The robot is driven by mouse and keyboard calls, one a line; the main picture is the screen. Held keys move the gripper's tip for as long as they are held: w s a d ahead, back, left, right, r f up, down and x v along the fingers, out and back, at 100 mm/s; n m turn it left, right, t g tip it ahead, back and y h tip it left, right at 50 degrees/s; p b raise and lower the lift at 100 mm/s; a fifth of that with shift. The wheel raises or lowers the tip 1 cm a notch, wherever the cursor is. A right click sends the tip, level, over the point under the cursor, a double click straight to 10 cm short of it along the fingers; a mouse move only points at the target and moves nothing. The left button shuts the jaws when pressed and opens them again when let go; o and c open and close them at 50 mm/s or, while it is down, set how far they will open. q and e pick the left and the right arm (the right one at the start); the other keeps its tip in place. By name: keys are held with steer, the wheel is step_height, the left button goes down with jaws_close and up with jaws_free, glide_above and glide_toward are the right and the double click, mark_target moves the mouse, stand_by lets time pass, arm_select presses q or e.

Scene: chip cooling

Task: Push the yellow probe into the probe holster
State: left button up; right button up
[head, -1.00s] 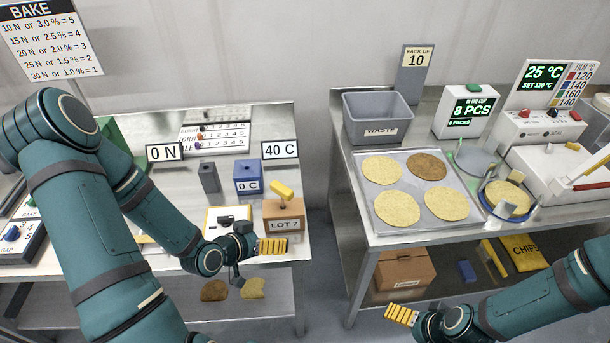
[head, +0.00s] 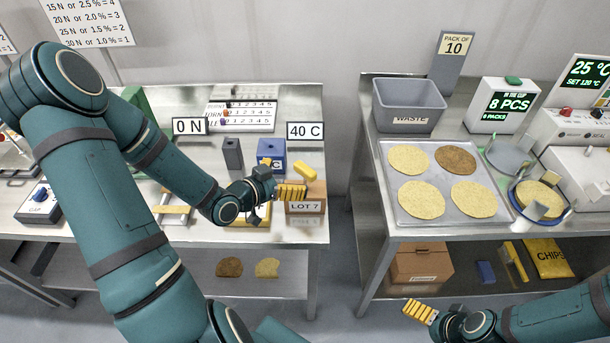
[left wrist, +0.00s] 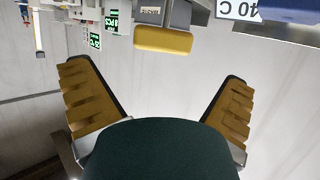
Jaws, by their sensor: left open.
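The yellow probe (head: 305,170) shows as a yellow block on top of the brown LOT 7 box (head: 306,207). The dark grey upright block (head: 232,154) left of the blue 0 C box (head: 271,150) looks like the probe holster; its opening is too small to make out. My left gripper (head: 291,191) is open and empty, just left of the probe, partly covering the brown and blue boxes. In the left wrist view the yellow probe (left wrist: 163,40) is beyond and between the spread fingers (left wrist: 156,78), apart from them. My right gripper (head: 420,312) is low at the front right.
The 0 N sign (head: 190,126) and 40 C sign (head: 305,131) stand on the left table. The right table holds a waste bin (head: 409,118) and a tray (head: 435,168) of round chips. A gap separates the tables.

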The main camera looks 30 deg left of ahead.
mark_target(301, 170)
arm_select(q)
steer(key=shift+x, duration=3.5)
steer(key=shift+a, duration=0.1)
steer(key=c, duration=1.2)
steer(key=shift+o, duration=0.2)
